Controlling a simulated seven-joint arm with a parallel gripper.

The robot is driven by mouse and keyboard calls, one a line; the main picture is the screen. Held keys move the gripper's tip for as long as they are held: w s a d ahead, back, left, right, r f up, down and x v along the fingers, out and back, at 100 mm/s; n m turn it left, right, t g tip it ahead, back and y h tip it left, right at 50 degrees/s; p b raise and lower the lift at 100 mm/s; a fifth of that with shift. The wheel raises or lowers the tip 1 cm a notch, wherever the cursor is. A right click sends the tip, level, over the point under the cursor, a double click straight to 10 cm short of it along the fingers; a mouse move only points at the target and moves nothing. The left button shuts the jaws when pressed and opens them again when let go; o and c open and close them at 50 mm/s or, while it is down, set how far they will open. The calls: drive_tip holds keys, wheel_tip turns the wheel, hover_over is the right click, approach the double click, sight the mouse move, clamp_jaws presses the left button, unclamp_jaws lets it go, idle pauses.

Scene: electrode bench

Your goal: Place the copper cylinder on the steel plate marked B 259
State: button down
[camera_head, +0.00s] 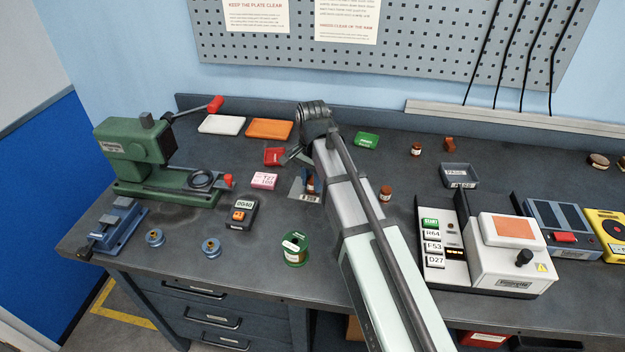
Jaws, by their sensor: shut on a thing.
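The steel plate (297,190) lies mid-bench, left of my arm, with a small label that seems to read B 259 at its front. My arm covers its right part. My gripper (297,156) is partly in view below the wrist, behind the plate's visible part. Its fingertips are largely hidden by my arm. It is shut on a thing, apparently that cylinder. Whether the cylinder touches the plate I cannot tell.
A green press (135,155) stands left, and a pink label block (264,181) and a small meter (241,214) sit left of the plate. A brown-capped jar (385,194) and a white instrument (508,255) are right of my arm.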

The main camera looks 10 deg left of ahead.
sight(312, 178)
drive_tip(key=c, duration=0.8)
unclamp_jaws()
drive_tip(key=shift+f, duration=0.1)
wheel_tip(312, 178, up, 12)
drive_tip(key=shift+r, duration=0.2)
drive_tip(key=shift+o, duration=0.3)
